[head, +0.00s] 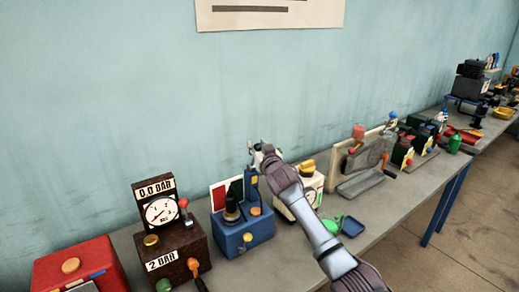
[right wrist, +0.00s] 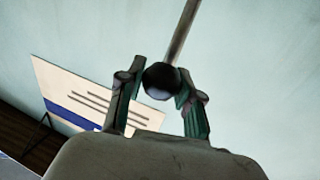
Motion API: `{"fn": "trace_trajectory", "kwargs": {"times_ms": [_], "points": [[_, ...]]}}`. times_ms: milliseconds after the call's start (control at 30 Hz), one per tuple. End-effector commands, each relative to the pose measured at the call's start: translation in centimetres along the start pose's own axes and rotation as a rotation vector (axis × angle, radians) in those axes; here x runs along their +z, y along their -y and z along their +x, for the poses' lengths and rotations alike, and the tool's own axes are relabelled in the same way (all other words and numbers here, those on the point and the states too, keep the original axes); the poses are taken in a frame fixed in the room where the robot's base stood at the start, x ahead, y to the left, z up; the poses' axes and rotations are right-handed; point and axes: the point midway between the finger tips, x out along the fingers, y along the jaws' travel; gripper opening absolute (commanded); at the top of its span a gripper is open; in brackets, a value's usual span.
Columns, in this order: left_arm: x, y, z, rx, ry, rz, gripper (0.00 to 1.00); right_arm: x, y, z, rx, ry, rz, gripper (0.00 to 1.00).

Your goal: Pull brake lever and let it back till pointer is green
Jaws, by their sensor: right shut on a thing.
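My right gripper (head: 259,153) is above the box, beside the panel's upper right. In the right wrist view its two fingers are shut on the black ball knob (right wrist: 161,80) of the lever, and the lever's thin rod (right wrist: 183,35) runs up out of the picture. In the head view my gripper hides the knob. My left gripper is not in view.
A brown gauge box (head: 172,251) and a red box (head: 82,271) stand to the left. More devices line the bench (head: 385,218) further right.

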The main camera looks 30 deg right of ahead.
Motion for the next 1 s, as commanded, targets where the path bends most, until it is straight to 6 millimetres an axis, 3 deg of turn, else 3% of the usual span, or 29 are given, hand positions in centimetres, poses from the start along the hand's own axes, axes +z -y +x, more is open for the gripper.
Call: {"fn": "trace_trajectory", "kwargs": {"times_ms": [367,400,533,833,1000], "points": [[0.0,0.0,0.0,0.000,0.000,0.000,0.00,-0.5,0.2,0.1,-0.004,-0.011,0.003,0.00],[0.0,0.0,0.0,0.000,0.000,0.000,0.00,-0.5,0.2,0.1,-0.004,-0.011,0.003,0.41],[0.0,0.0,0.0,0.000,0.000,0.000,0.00,-0.4,0.2,0.1,-0.004,-0.007,0.002,0.61],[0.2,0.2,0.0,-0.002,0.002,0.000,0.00,-0.1,0.1,0.0,-0.002,-0.002,0.001,0.61],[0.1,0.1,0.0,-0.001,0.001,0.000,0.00,0.1,0.1,-1.3,-0.002,-0.001,0.001,0.61]]}}
